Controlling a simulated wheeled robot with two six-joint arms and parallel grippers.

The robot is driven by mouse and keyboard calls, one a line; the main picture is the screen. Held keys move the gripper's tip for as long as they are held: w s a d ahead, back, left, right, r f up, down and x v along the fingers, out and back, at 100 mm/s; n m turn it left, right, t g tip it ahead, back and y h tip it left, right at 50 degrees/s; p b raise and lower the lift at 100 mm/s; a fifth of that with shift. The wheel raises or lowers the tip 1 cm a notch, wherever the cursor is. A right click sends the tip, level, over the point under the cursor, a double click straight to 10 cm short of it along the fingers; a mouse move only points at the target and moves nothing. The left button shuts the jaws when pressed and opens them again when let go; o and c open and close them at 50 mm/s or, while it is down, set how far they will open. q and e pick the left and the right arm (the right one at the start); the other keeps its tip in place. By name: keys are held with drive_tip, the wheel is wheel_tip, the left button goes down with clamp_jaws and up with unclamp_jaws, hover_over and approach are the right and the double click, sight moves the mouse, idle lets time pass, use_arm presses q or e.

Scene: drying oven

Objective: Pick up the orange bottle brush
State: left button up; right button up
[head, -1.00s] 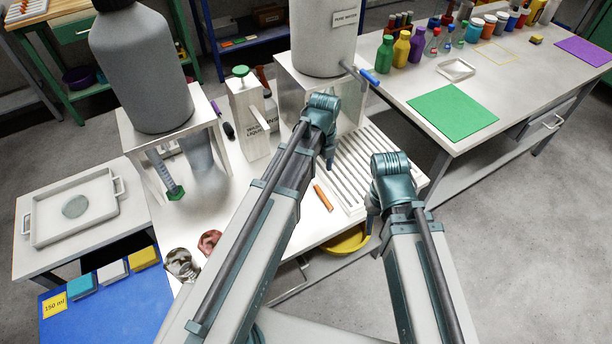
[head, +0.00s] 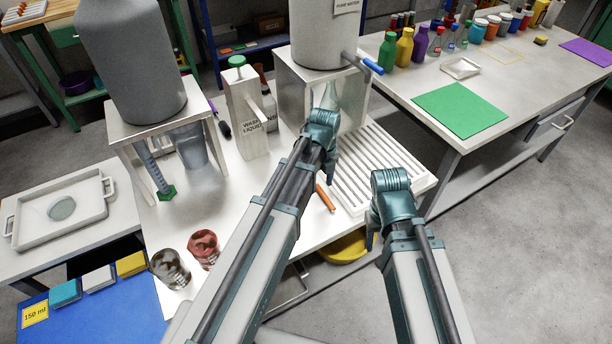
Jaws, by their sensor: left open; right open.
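The orange bottle brush (head: 325,199) lies on the white table, beside the left edge of the slatted white rack. Only an orange stick-like part shows; its far end is hidden behind my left gripper. My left gripper (head: 331,176) points down just over the far end of the brush. Its fingers overlap each other in the view, and I cannot tell whether they touch the brush. My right gripper (head: 371,238) is open and empty, right of the brush and near the table's front edge.
The slatted rack (head: 372,165) stands right of the brush. A steel stand (head: 293,98) with a large tank is behind it. A wash-liquid dispenser (head: 243,118) stands left. A yellow basin (head: 345,248) sits below the table edge.

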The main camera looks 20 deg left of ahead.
use_arm(q)
wheel_tip(320, 180, down, 3)
drive_tip(key=shift+r+b, duration=0.15)
drive_tip(key=shift+b, duration=0.7)
use_arm(e)
wheel_tip(320, 180, down, 3)
drive_tip(key=shift+r, duration=0.2)
use_arm(q)
drive_tip(key=shift+r, duration=0.1)
clamp_jaws()
